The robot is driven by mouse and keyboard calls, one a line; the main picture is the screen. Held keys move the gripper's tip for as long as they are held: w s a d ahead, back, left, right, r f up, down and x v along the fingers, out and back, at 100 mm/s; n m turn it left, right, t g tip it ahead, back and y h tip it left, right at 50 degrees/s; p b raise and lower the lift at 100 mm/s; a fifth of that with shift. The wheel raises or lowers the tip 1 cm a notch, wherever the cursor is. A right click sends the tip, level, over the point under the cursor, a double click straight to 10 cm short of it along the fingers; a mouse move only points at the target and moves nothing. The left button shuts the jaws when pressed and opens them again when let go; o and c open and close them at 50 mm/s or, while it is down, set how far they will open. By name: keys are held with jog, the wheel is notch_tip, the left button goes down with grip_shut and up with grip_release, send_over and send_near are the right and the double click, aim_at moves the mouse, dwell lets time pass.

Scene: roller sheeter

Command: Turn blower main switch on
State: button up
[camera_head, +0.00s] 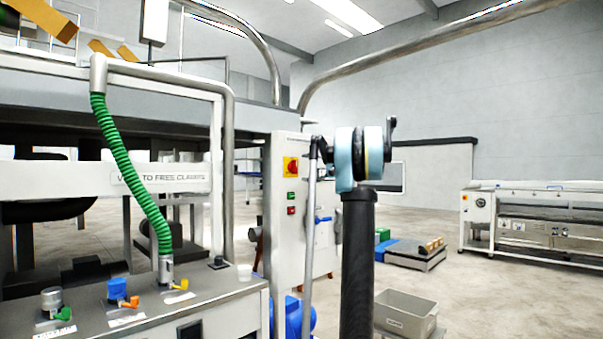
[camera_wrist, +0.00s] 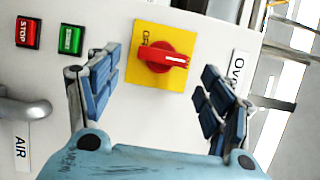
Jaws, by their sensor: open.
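The blower main switch is a red rotary knob (camera_wrist: 165,57) on a square yellow plate (camera_wrist: 148,88), set in a white panel. In the wrist view its raised bar lies crosswise, with a white mark towards the right, and part of a label reads like "OFF". The switch also shows in the head view (camera_head: 291,166) on the upper part of the white cabinet. My gripper (camera_wrist: 160,68) is open and empty, its blue-padded fingers on either side of the knob in the picture. I see no contact; the remaining gap is hard to judge. My gripper is not clearly visible in the head view.
A red STOP button (camera_wrist: 27,32) and a green button (camera_wrist: 71,38) sit left of the switch. A grey pipe (camera_wrist: 22,112) is near the AIR label. In the head view, a vertical pipe (camera_head: 311,230) with a blue handle stands before the cabinet.

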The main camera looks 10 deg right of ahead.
jog(key=v, duration=0.8)
jog(key=shift+d, duration=0.3)
jog(key=shift+s+a+f, duration=0.1)
jog(key=s+a+f+n+g+h, duration=0.1)
jog(key=s+a+f+g+h, duration=0.2)
jog(key=s+a+f, duration=0.75)
jog(key=s+a+f+n+g+h, duration=0.25)
jog(key=s+a+f, duration=0.45)
jog(key=s+f, duration=0.6)
jog(key=s+d+f+n+h, duration=0.1)
jog(key=s+d+f+h, duration=0.1)
jog(key=s+f, duration=0.7)
jog(key=s+d+f+n+g+h, duration=0.1)
jog(key=s+f+h, duration=0.3)
jog(key=s+f, duration=0.5)
jog(key=s+d+f+n+g+h, duration=0.1)
jog(key=s+d+f+h, duration=0.1)
jog(key=s+f, duration=0.7)
jog(key=shift+d+f+h, duration=0.3)
jog(key=shift+f+h, duration=0.05)
jog(key=shift+h, duration=0.5)
